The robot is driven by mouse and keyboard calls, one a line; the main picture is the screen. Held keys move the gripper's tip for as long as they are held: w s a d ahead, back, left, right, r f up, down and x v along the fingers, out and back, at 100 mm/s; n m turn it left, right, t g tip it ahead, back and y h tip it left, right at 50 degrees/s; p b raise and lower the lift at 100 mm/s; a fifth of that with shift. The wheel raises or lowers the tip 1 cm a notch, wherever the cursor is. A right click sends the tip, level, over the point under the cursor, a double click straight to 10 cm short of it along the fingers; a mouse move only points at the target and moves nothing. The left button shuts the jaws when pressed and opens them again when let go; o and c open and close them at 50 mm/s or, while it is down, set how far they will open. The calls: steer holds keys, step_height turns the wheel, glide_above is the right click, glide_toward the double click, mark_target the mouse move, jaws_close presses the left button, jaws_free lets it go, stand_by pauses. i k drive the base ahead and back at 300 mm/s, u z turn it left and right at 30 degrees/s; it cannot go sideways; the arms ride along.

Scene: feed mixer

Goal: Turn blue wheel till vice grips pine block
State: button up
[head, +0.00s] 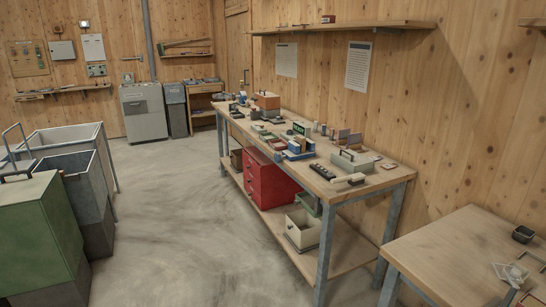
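The long workbench (395,176) stands along the right wall, some way off, with many small things on its top. A small blue thing (296,154) sits near the middle of its front edge. It may belong to the vice, but it is too small to tell a wheel or jaws. I cannot make out the pine block for sure among the pale pieces there. My gripper is not in this view.
A red drawer cabinet (266,178) and a pale open box (302,230) sit on the bench's lower shelf. A second table (440,250) is at the lower right. Grey bins (85,172) and a green container (38,225) stand left. The concrete floor (180,215) between is clear.

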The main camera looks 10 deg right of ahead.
mark_target(278, 156)
steer(key=u, duration=4.4)
steer(key=i, duration=0.1)
steer(key=z, duration=2.9)
steer(key=i, duration=1.45)
steer(key=z, duration=0.75)
